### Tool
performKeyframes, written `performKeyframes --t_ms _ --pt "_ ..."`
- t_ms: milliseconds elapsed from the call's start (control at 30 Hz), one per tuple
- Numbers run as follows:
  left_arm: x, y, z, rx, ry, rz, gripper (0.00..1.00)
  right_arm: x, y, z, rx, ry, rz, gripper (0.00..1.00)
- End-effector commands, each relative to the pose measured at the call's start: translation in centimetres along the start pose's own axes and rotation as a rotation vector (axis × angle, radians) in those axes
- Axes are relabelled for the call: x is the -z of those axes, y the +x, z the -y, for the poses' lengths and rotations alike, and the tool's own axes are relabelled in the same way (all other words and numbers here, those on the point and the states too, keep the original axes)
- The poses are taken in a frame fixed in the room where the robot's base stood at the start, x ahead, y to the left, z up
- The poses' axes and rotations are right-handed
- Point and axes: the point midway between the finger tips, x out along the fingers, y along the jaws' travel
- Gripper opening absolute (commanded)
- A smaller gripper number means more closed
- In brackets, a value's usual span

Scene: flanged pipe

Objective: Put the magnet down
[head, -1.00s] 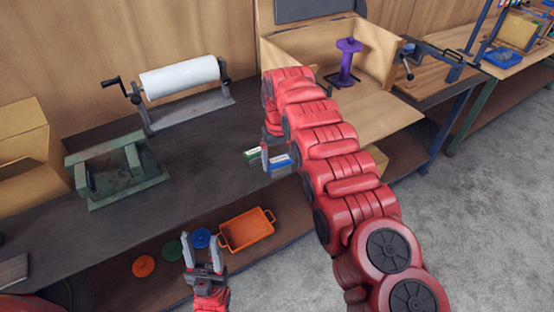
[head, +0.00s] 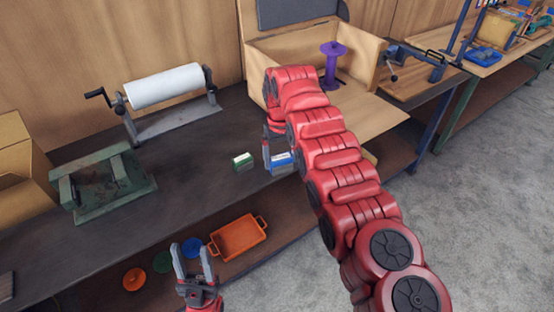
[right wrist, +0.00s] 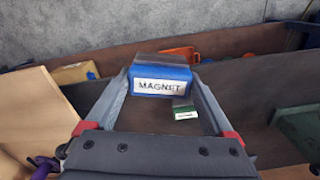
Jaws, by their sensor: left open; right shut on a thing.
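The magnet (head: 281,159) is a blue block. In the right wrist view the magnet (right wrist: 161,84) shows a white MAGNET label and a grey top edge. My right gripper (head: 279,166) is shut on it at the dark bench (head: 215,200). I cannot tell whether its underside touches the bench. A small green block with a white label (head: 243,161) lies just left of the magnet; this green block also shows in the right wrist view (right wrist: 186,112). My left gripper (head: 191,258) is open and empty, low in front of the bench.
A purple flanged pipe (head: 333,65) stands in an open wooden box (head: 375,60) at the back right. A paper roll (head: 165,85) and a green metal fixture (head: 103,184) stand to the left. An orange tray (head: 238,238) and coloured discs (head: 162,261) lie on the lower shelf.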

Motion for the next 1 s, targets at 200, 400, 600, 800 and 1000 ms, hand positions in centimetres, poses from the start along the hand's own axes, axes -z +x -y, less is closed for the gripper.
performKeyframes --t_ms 200,400,600,800,1000 --pt "0.0 0.0 0.0 0.000 0.000 0.000 0.50 0.0 -0.4 -0.4 0.005 0.006 -0.001 0.00" --pt "0.0 -0.1 0.0 0.000 0.000 0.000 0.50 -0.3 -0.9 -1.9 0.002 0.030 -0.004 0.00" --pt "0.0 -0.2 0.0 0.000 0.000 0.000 0.50 -0.1 -0.9 -1.8 0.008 0.030 -0.005 0.00" --pt "0.0 -0.2 0.0 0.000 0.000 0.000 0.50 -0.1 -1.1 -2.0 0.010 0.035 -0.004 0.00" --pt "0.0 -0.2 0.0 0.000 0.000 0.000 0.50 -0.4 -1.0 -2.3 0.011 0.042 -0.001 0.00"
